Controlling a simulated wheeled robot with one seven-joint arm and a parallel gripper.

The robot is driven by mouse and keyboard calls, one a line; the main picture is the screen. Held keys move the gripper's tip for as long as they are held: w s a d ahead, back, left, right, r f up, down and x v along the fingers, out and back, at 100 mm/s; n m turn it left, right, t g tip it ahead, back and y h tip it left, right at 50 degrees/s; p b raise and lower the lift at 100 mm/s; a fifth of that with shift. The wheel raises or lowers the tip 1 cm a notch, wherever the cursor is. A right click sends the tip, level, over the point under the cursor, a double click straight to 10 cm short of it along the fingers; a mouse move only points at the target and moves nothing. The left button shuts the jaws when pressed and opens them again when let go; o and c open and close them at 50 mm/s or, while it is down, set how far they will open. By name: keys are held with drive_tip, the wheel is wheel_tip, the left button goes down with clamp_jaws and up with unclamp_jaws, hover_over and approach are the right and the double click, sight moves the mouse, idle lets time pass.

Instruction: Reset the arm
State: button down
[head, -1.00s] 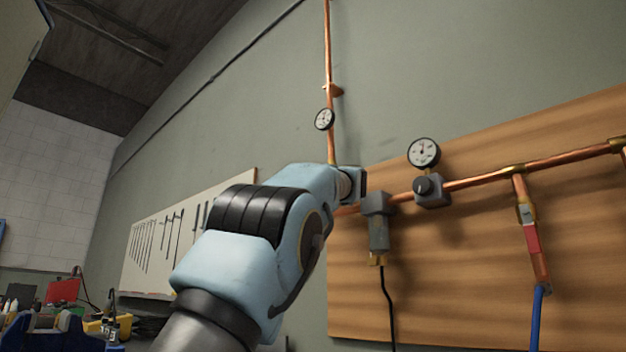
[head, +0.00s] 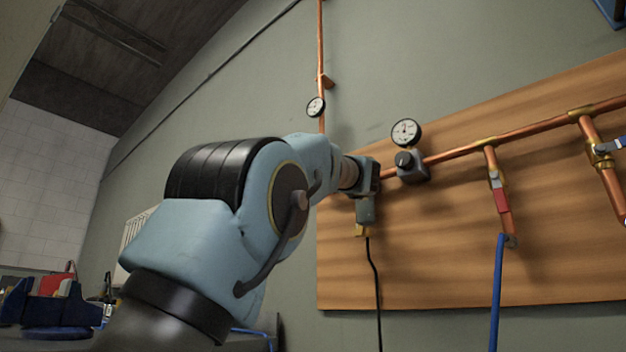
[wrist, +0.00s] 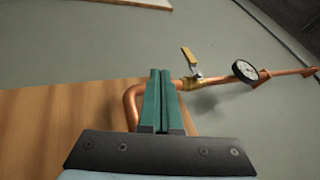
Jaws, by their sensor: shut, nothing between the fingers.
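My gripper (wrist: 159,73) shows in the wrist view with its two green fingers shut together, nothing between them. It points toward the grey wall and the bent copper pipe (wrist: 133,101). The pipe passes behind the fingers; I cannot tell how close they are. In the head view my light blue arm reaches up from the lower left, and its dark wrist end lies in front of the pipework on the wooden board (head: 440,260). My fingers are hidden there.
A copper pipe (head: 460,145) runs along the board with a gauge (head: 406,132), a red-handled valve (head: 502,198) and a blue hose (head: 497,290). The wrist view shows a yellow-handled valve (wrist: 189,57) and a gauge (wrist: 244,71). Open wall (head: 230,110) lies above my arm.

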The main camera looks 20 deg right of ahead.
idle(0.6)
drive_tip(key=w+a+f+n+g, duration=0.1)
drive_tip(key=w+a+f+g, duration=0.25)
drive_tip(key=f, duration=0.55)
drive_tip(key=w+a+f+g, duration=0.2)
drive_tip(key=w+a+f, duration=0.25)
drive_tip(key=f, duration=0.55)
drive_tip(key=w+a+f+n+g, duration=0.1)
drive_tip(key=w+a+f+g, duration=0.25)
drive_tip(key=f, duration=0.55)
drive_tip(key=a+f+n+g, duration=0.2)
drive_tip(key=a+f, duration=0.4)
drive_tip(key=f, duration=0.5)
drive_tip(key=s+a+f+n+g, duration=0.25)
drive_tip(key=s+a+f, duration=0.3)
drive_tip(key=f, duration=0.45)
drive_tip(key=s+a+f+n+g, duration=0.25)
drive_tip(key=s+a+f, duration=0.3)
drive_tip(key=f, duration=0.35)
drive_tip(key=s+a+f+n+g+h, duration=0.1)
drive_tip(key=s+a+f+n+g, duration=0.2)
drive_tip(key=s+f, duration=0.55)
drive_tip(key=s+a+f+n+g+h, duration=0.1)
drive_tip(key=s+a+f+n+g, duration=0.25)
drive_tip(key=s, duration=0.75)
wheel_tip(320, 180, up, 32)
drive_tip(key=d+t+p, duration=0.1)
drive_tip(key=p, duration=3.2)
drive_tip(key=shift+f, duration=0.2)
drive_tip(key=shift+d, duration=0.15)
